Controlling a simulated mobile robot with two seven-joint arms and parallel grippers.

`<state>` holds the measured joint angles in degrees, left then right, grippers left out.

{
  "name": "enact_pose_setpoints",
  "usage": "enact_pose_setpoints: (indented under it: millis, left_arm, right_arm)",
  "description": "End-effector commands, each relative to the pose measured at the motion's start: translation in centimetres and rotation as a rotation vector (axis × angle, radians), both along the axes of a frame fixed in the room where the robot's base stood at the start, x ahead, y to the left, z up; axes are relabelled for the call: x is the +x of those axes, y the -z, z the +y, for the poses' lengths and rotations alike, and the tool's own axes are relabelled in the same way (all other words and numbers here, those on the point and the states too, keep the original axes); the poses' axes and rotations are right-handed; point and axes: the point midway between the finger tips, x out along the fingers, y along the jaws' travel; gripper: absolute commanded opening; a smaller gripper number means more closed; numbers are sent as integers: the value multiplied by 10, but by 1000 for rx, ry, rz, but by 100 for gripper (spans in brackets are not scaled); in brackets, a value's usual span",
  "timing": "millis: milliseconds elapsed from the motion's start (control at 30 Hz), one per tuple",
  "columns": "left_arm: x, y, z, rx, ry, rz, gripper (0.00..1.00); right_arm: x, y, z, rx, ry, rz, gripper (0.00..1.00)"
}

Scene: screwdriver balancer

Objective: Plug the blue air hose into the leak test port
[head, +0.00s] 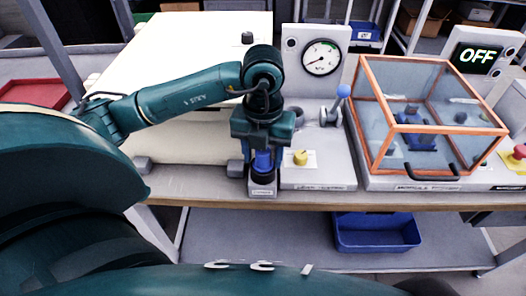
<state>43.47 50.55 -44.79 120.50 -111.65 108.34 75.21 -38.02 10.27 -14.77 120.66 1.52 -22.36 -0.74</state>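My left gripper (263,158) points down over a small grey block (262,188) at the bench's front edge. A blue cylindrical piece (262,161) shows between its fingers, just above or in that block. It may be the air hose's end, but no hose run is visible. I cannot tell whether the fingers press on it. A grey panel with a round pressure gauge (321,57) stands behind, to the right of the gripper. On its base are a yellow knob (300,157) and a blue-ball lever (343,91). I cannot make out which fitting is the leak test port. My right gripper is out of view.
An orange-framed clear box (432,128) with a black handle stands on the right of the bench. A display (477,56) behind it reads OFF. A red button (519,151) is at the right edge. A blue bin (376,232) sits on the lower shelf.

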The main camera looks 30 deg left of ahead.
Motion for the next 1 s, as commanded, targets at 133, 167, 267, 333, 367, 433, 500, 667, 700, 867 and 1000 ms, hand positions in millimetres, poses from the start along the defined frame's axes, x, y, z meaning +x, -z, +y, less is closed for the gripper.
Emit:
enact_pose_setpoints:
  millis: [133,167,267,333,367,433,500,667,700,867,1000]
  left_arm:
    - [0,0,0,0,0,0,54]
    - [0,0,0,0,0,0,54]
    - [0,0,0,0,0,0,54]
    - [0,0,0,0,0,0,54]
    - [0,0,0,0,0,1,54]
    - [0,0,0,0,0,1,54]
    - [0,0,0,0,0,1,54]
    - [2,-41,0,-2,1,-7,54]
    - [1,-52,-1,-1,1,-8,54]
    - [1,-91,1,2,-1,-7,54]
    - [1,-114,0,0,-1,-4,54]
  right_arm:
    - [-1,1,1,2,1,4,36]
    - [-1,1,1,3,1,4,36]
    - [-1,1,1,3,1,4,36]
    - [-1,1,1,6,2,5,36]
    - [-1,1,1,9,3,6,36]
    - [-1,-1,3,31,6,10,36]
    - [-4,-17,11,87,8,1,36]
    - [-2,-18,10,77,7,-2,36]
    - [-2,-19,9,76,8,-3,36]
    - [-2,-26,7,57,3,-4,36]
    - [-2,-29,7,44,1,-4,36]
